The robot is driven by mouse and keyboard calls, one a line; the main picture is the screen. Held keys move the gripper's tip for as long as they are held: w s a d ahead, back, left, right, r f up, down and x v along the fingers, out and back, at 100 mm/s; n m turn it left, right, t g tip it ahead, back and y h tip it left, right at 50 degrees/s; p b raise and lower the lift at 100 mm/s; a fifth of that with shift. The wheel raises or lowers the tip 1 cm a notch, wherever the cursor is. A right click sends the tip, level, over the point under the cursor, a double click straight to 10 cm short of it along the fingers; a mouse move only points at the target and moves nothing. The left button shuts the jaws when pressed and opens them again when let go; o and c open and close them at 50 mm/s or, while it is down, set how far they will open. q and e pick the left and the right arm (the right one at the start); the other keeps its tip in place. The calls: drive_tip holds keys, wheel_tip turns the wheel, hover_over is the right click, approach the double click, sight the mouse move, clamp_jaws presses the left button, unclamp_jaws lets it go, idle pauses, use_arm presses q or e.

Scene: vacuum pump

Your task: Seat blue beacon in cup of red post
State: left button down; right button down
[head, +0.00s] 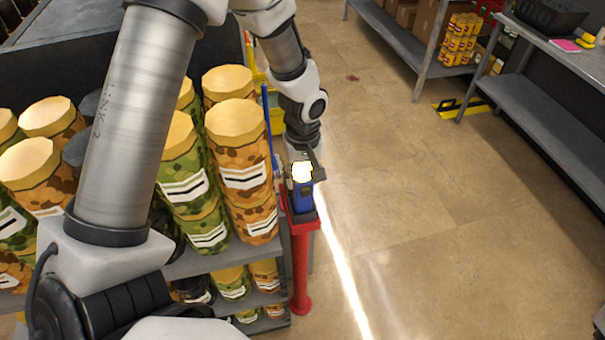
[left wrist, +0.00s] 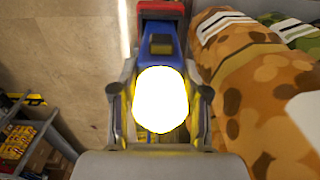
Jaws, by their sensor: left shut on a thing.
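The blue beacon (head: 303,197) with its glowing white lamp is upright at the top of the red post (head: 301,262) in the head view. My left gripper (head: 304,176) is shut on the beacon from behind, near the lamp. In the left wrist view the bright lamp (left wrist: 160,100) sits between the two fingers, with the blue body (left wrist: 160,40) beyond it. The red and dark cup (left wrist: 161,8) shows at the top of that view. The beacon's lower end meets the cup; I cannot tell how deep it sits. My right gripper is not in view.
A shelf (head: 215,258) packed with camouflage canisters (head: 240,165) stands close left of the post. Open tiled floor (head: 430,230) lies to the right. Grey shelving (head: 550,110) and a yellow item on the floor (head: 462,107) are farther back.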

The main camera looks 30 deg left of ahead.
use_arm(q)
drive_tip(key=shift+f+b, duration=0.3)
drive_tip(key=shift+f, duration=0.2)
drive_tip(key=c, duration=0.5)
unclamp_jaws()
drive_tip(key=shift+r, duration=0.1)
wheel_tip(320, 180, up, 12)
drive_tip(key=shift+d, duration=0.1)
